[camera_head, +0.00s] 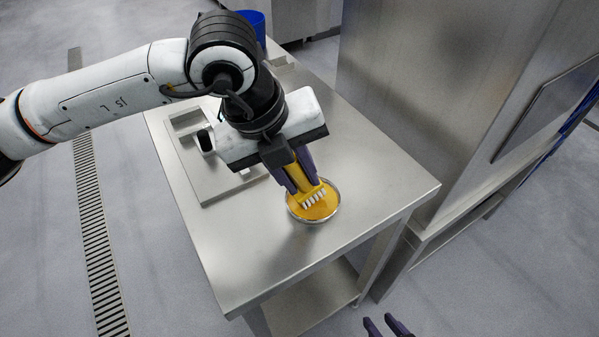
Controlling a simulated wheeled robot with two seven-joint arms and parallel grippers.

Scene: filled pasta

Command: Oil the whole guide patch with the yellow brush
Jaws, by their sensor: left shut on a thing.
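My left gripper (300,175) reaches in from the left and is shut on the yellow brush (305,168). The brush points down, and its pale bristles (314,198) are at the yellow oil in a round metal bowl (335,210). I cannot tell how deep the bristles sit in the oil. I cannot make out a guide patch; my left arm hides part of the table. Only the dark fingertips of my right gripper (388,326) show at the bottom edge, apart from each other, below and right of the table.
The bowl stands near the front of a steel table (265,255). A metal tray with raised edges (188,172) lies behind and left of it, partly under my arm. A blue container (257,22) stands at the back. A tall steel cabinet (430,90) rises on the right.

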